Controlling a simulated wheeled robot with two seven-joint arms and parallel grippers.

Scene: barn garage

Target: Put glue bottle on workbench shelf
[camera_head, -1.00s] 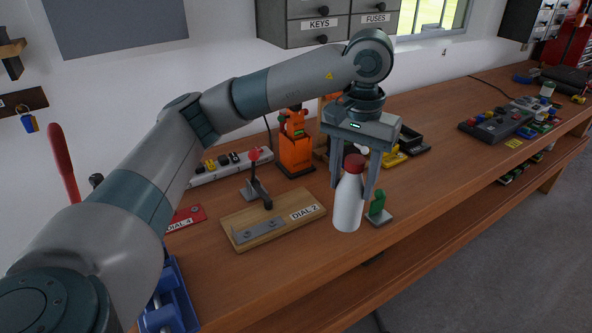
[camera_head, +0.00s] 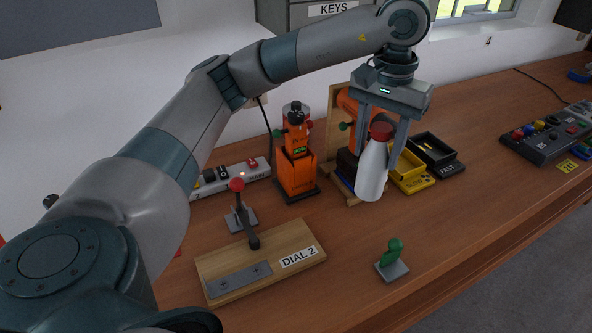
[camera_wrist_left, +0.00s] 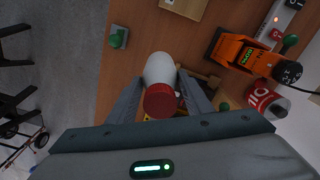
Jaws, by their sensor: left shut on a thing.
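A white glue bottle (camera_head: 372,168) with a dark red cap is held upright, slightly tilted, in my left gripper (camera_head: 385,142). The gripper's two fingers are shut on it near the cap. In the left wrist view the bottle (camera_wrist_left: 159,72) shows from above between the fingers (camera_wrist_left: 168,98). The bottle appears above the workbench top (camera_head: 345,240). The workbench shelf is not clearly in view in the head camera. My right gripper is not in view.
A green-handled piece (camera_head: 392,260) stands near the front edge. The DIAL 2 board (camera_head: 235,272) with a lever, an orange device (camera_head: 297,165), and yellow (camera_head: 412,180) and black (camera_head: 432,150) bins are nearby. The bench between the bins and the grey control box (camera_head: 545,140) is clear.

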